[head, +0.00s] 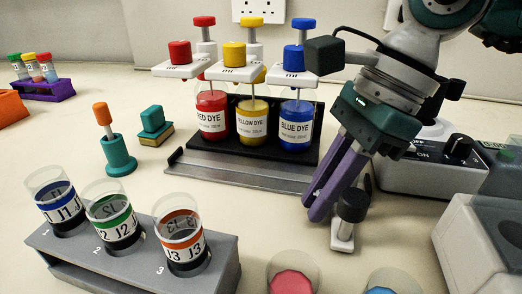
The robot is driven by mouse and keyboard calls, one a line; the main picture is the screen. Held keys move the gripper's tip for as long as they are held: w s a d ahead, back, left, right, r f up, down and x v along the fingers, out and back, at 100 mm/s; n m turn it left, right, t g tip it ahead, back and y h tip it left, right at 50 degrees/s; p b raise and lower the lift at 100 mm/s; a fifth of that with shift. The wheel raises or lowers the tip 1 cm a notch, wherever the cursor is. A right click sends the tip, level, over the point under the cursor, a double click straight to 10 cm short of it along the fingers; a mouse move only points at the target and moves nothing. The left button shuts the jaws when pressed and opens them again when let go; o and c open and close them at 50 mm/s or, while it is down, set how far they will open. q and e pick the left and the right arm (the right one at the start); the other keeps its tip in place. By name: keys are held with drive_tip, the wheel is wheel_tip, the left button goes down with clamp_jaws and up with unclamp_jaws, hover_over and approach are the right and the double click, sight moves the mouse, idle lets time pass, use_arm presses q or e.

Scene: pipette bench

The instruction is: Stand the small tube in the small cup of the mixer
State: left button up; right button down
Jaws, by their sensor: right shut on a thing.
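My right gripper (318,208) reaches in from the upper right with purple fingers pointing down and left. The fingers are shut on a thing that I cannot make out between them. A black-topped piece with a white foot (343,236) shows right beside the fingertips; I cannot tell whether it touches them. The mixer, a grey box (420,178) with an ON/OFF panel and black knob, stands to the right of the gripper. A pale round part behind its panel is partly hidden by my arm, and I cannot make out its small cup clearly. My left gripper is out of view.
Red, yellow and blue dye bottles (296,118) with dispensers stand in a black tray at the centre back. A grey rack (95,270) holds three labelled jars at front left. A purple rack (50,92) with capped small tubes is at far left. Two round cups sit at the front edge.

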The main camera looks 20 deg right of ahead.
drive_tip(key=shift+r, duration=0.1)
idle(0.5)
drive_tip(key=shift+r, duration=0.25)
drive_tip(key=s+r+n+g+h+p, duration=0.1)
drive_tip(key=r+n+p, duration=0.5)
drive_tip(key=r+p, duration=1.2)
drive_tip(key=s+d+r+n+g+h+p, duration=0.1)
drive_tip(key=s+r+n+p, duration=0.3)
drive_tip(key=r+p, duration=1.4)
drive_tip(key=s+r+n+g+h+p, duration=0.2)
drive_tip(key=r+n+p, duration=0.7)
drive_tip(key=r+p, duration=0.9)
wheel_tip(320, 180, up, 12)
drive_tip(key=shift+s+d+r+g, duration=0.25)
drive_tip(key=shift+s+g, duration=0.35)
drive_tip(key=shift+s, duration=0.15)
drive_tip(key=shift+f, duration=0.1)
